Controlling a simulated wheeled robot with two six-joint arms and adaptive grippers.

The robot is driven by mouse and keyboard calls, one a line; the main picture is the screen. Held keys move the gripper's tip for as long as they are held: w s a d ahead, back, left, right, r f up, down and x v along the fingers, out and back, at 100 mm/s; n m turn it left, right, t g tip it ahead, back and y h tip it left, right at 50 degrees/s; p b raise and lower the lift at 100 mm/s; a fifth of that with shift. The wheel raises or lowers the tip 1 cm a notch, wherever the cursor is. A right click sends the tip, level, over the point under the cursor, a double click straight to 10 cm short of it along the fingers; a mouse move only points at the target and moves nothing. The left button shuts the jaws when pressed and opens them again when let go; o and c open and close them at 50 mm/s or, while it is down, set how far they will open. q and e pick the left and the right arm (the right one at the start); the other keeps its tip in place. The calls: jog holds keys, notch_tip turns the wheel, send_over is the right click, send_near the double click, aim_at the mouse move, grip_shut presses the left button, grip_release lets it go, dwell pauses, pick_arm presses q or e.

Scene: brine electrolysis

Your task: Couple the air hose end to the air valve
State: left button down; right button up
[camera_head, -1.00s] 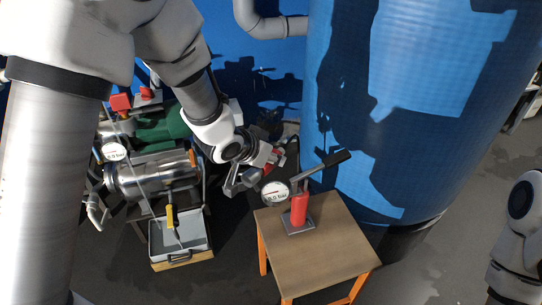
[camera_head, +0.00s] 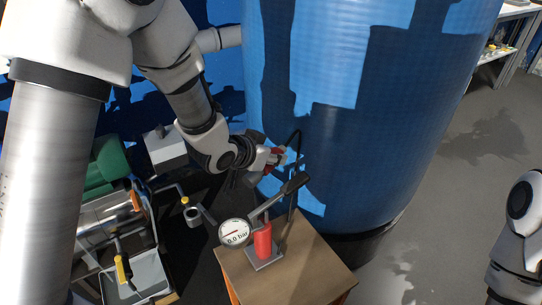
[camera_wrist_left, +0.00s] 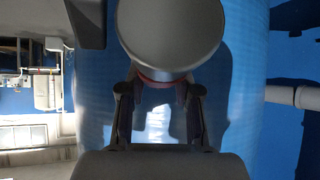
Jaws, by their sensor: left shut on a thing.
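My left gripper (camera_head: 272,160) is shut on a small piece with red and pale parts, which I take to be the air hose end (camera_head: 282,152). A thin black hose (camera_head: 298,136) loops up from it and down toward the pump. The gripper is just in front of the blue tank's wall. In the left wrist view, a large grey round body (camera_wrist_left: 170,30) with a reddish lower edge hides much of what lies between the fingers (camera_wrist_left: 160,115). I cannot make out the air valve. My right gripper is out of view.
A red hand pump (camera_head: 262,240) with a black handle and a gauge (camera_head: 235,232) reading 0.0 bar stands on a wooden table (camera_head: 305,270). The big blue tank (camera_head: 345,160) stands behind. Equipment with a metal cylinder (camera_head: 105,225) is at left. Open floor (camera_head: 455,160) lies right.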

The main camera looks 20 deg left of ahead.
pick_arm(q)
jog(key=w+d+r+m+t+h+b, duration=0.1)
jog(key=w+r+m+t+h+b, duration=0.1)
jog(key=r+h+b, duration=0.3)
jog(key=w+d+r+m+t+h+b, duration=0.1)
jog(key=w+r+m+t+h, duration=0.15)
jog(key=r, duration=0.35)
jog(key=s+a+f+n+t+y+b, duration=0.1)
jog(key=s+a+f+n+t+b, duration=0.1)
jog(key=a+f+b, duration=0.4)
jog(key=s+a+f+n+t+y+b, duration=0.1)
jog(key=a+f+t+b, duration=0.15)
jog(key=a, duration=0.45)
jog(key=s+a+f+n+t+y+b, duration=0.1)
jog(key=s+a+f+n+t+b, duration=0.15)
jog(key=a+b, duration=0.4)
jog(key=s+a+f+t+y+b, duration=0.1)
jog(key=a+f+b, duration=0.3)
jog(key=f, duration=0.4)
jog(key=s+a+f+n+t+y+b, duration=0.1)
jog(key=a+f+t+y+b, duration=0.2)
jog(key=a+f, duration=0.3)
notch_tip(320, 180, down, 3)
jog(key=shift+s+a+t+b, duration=0.15)
jog(key=shift+a+t+b, duration=0.25)
jog(key=shift+t, duration=0.45)
